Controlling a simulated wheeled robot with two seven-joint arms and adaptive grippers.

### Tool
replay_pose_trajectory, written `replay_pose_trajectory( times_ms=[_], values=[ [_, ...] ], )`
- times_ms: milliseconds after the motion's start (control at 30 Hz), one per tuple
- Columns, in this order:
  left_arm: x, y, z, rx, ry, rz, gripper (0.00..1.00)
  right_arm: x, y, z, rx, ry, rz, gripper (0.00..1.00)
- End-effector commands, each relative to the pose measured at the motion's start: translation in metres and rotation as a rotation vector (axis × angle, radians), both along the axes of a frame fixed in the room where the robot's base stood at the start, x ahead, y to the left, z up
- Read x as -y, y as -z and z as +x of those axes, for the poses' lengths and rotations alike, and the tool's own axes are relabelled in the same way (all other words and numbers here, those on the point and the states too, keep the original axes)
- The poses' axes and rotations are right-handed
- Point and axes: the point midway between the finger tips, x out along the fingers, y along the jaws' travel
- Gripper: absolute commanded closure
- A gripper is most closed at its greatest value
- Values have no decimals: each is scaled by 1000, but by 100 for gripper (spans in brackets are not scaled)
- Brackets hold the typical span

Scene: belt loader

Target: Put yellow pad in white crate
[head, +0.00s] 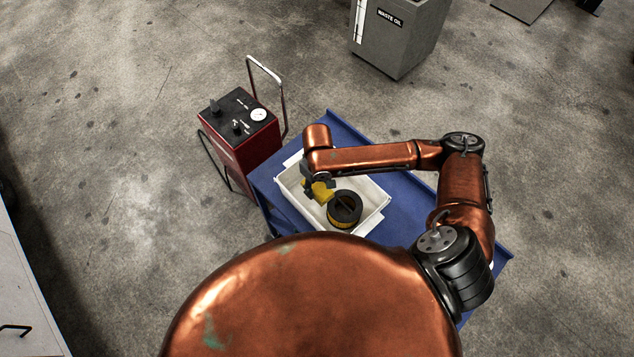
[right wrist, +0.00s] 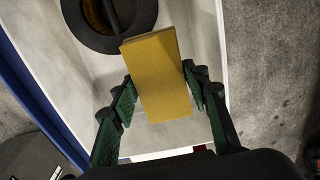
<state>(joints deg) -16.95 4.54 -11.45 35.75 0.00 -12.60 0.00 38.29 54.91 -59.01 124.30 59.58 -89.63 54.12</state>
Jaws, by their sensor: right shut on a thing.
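The yellow pad (right wrist: 160,75) is a flat yellow block between the two green-padded fingers of my right gripper (right wrist: 158,95), which is shut on it. In the head view the yellow pad (head: 322,191) shows below the end of my right arm, over the left part of the white crate (head: 372,219). The crate's pale floor lies below the pad in the right wrist view; whether the pad touches it I cannot tell. My left gripper is not in view.
A black round part with a yellow band (head: 345,209) sits in the crate, right of the pad. The crate stands on a blue cart top (head: 405,197). A red machine (head: 243,130) with a handle stands to the left. A grey waste oil bin (head: 398,40) stands behind.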

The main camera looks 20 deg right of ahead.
Motion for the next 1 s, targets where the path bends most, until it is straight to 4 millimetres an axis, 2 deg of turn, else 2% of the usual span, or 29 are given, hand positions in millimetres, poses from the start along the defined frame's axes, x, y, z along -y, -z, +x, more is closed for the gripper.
replay_pose_trajectory(
  times_ms=[100, 300, 400, 567, 800, 1000],
  values=[
    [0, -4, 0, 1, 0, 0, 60, 8, 11, 28, 1, 5, -1, 81],
    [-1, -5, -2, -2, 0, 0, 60, 15, 48, 55, -2, 2, -1, 81],
    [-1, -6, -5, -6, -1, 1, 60, 18, 59, 63, -1, 2, 0, 81],
    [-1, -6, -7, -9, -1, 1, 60, 19, 67, 70, 0, 2, 1, 81],
    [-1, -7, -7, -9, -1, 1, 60, 20, 97, 73, -1, 1, 1, 81],
    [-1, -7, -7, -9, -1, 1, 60, 21, 101, 73, 0, 1, 0, 81]
  ],
)
